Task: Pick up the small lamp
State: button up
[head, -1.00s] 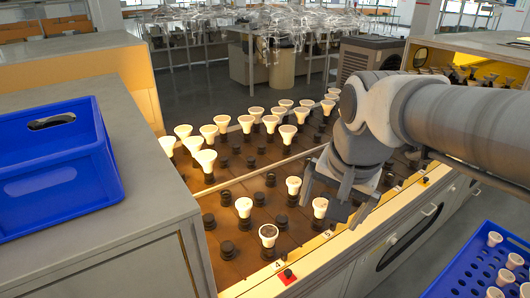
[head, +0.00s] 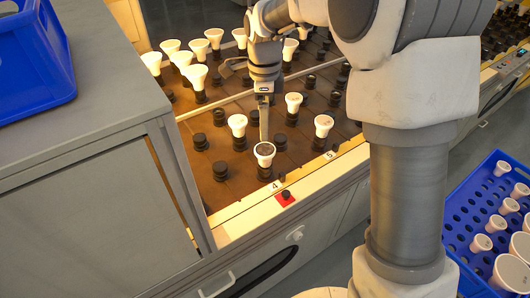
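Which one the task means is not clear from the view. My gripper (head: 264,138) points down over the rack, just behind the dark-faced lamp. One narrow finger shows, seen edge-on; the other is not distinguishable, so its opening cannot be told. No lamp is visible in it.
Empty dark sockets (head: 221,170) lie around the front lamps. A red-based button (head: 285,197) is on the front ledge. A blue crate (head: 66,84) sits on the left cabinet; a blue perforated tray (head: 457,240) with white lamps is at right.

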aim_at(265, 151)
notch_tip(265, 151, down, 10)
jog(key=shift+b, duration=1.2)
jog(key=f, duration=0.1)
jog(key=f+b, duration=0.1)
jog(key=f, duration=0.3)
jog(key=shift+w+d+f+b, duration=0.1)
jog(key=shift+w+f+b, duration=0.05)
jog(key=shift+w+b, duration=0.2)
jog(key=c, duration=1.3)
